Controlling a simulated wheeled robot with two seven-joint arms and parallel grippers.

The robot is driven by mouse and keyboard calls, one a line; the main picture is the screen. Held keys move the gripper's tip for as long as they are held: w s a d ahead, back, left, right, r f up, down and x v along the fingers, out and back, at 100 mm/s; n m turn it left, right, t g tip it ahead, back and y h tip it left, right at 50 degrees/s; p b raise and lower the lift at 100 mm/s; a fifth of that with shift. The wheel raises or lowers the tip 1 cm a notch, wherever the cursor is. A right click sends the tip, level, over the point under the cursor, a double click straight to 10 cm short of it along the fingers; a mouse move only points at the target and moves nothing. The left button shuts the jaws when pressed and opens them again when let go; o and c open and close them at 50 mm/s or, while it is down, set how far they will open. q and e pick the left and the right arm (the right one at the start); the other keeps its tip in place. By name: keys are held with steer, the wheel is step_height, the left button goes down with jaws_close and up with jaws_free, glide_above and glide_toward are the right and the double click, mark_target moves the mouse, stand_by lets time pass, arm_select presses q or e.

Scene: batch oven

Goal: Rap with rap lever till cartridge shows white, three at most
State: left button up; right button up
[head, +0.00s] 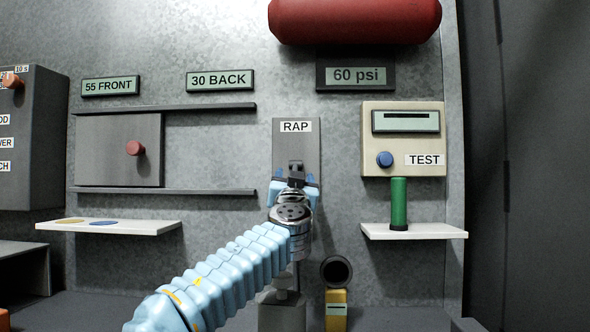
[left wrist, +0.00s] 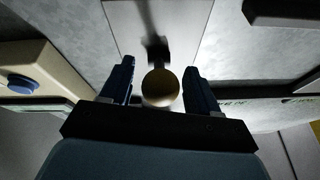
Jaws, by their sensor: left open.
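The rap lever (head: 296,168) is a dark lever on the grey plate marked RAP. In the left wrist view its round, brownish knob (left wrist: 160,87) sits between my left gripper's two fingers, with a gap on both sides. My left gripper (head: 294,188) is open around the lever's end and hides part of it in the head view. A yellow block (head: 336,311) with a small greenish window stands below a dark round port; it may be the cartridge, but I cannot tell. I see no white on that window. My right gripper is out of view.
A red tank (head: 355,18) hangs above a 60 psi display (head: 356,76). The TEST box (head: 402,139), with a blue knob, stands at the right over a green cylinder (head: 399,203) on a white shelf (head: 440,231). A sliding door (head: 118,155) is at the left.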

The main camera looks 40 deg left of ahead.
arm_select(q)
steer(key=shift+w+a+r, duration=0.25)
steer(key=shift+w+a, duration=0.1)
steer(key=shift+w, duration=0.15)
steer(key=shift+c, duration=0.2)
jaws_close()
